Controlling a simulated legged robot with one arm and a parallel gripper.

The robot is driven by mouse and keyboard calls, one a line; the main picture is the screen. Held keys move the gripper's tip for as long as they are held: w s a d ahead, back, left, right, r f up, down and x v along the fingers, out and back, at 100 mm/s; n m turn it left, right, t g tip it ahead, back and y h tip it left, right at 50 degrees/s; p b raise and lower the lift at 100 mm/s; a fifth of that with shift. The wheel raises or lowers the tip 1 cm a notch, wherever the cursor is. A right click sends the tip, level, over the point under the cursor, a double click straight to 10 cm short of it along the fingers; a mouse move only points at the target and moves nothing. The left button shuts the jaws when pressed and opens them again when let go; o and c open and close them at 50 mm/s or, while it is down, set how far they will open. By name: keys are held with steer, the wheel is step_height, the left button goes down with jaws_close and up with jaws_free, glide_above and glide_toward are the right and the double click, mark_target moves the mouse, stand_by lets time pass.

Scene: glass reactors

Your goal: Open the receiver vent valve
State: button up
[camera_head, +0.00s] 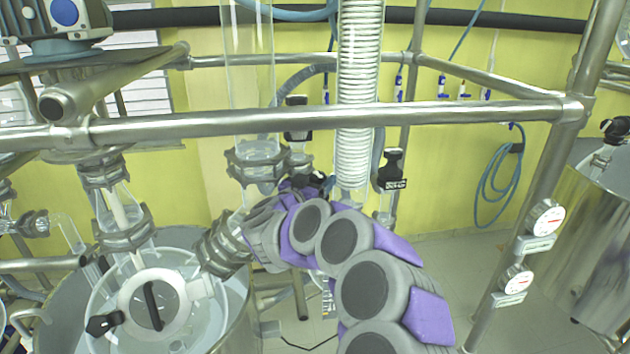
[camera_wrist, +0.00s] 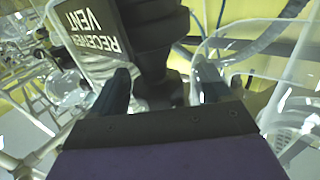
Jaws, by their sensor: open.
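The receiver vent valve (camera_wrist: 155,35) fills the upper middle of the wrist view as a dark, ribbed body. My gripper (camera_wrist: 163,86) is open, with one dark finger on each side of the valve's lower part in the picture. I cannot tell whether either finger touches it. In the head view my gripper (camera_head: 318,182) is at the far end of my purple and grey arm, below the horizontal steel rail and beside the glassware. My arm hides much of that spot, so the valve cannot be made out surely there.
A steel rail (camera_head: 330,118) crosses above my arm. A ribbed coil column (camera_head: 358,90) and a glass column (camera_head: 250,90) stand close by. A black-handled valve (camera_head: 393,165) is to the right. A glass reactor (camera_head: 150,300) is at lower left, gauges (camera_head: 545,217) at right.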

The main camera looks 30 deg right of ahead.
steer(key=shift+w+a, duration=0.1)
steer(key=shift+a, duration=0.05)
steer(key=shift+s+d, duration=0.25)
steer(key=c, duration=0.4)
steer(key=shift+f, duration=0.1)
steer(key=c, duration=0.6)
steer(key=shift+o, duration=0.2)
steer(key=shift+f+n+t+y+b, duration=0.2)
steer(key=shift+n+t+y+b, duration=0.1)
steer(key=shift+y, duration=0.1)
steer(key=shift+d+t, duration=0.1)
steer(key=shift+t, duration=0.2)
steer(key=n+t+y+b, duration=0.2)
steer(key=n+y+b, duration=0.1)
steer(key=shift+f, duration=0.25)
steer(key=n+t+y+b, duration=0.1)
steer(key=y+b, duration=0.1)
steer(key=b, duration=0.2)
steer(key=n+t+y+b, duration=0.2)
steer(key=y+b, duration=0.1)
steer(key=b, duration=0.2)
steer(key=shift+r+n, duration=0.1)
steer(key=shift+n, duration=0.2)
steer(key=shift+r+y+b, duration=0.1)
steer(key=shift+y+b, duration=0.2)
steer(key=shift+r+n+y+b, duration=0.2)
steer(key=shift+n+y+b, duration=0.1)
steer(key=shift+b, duration=0.15)
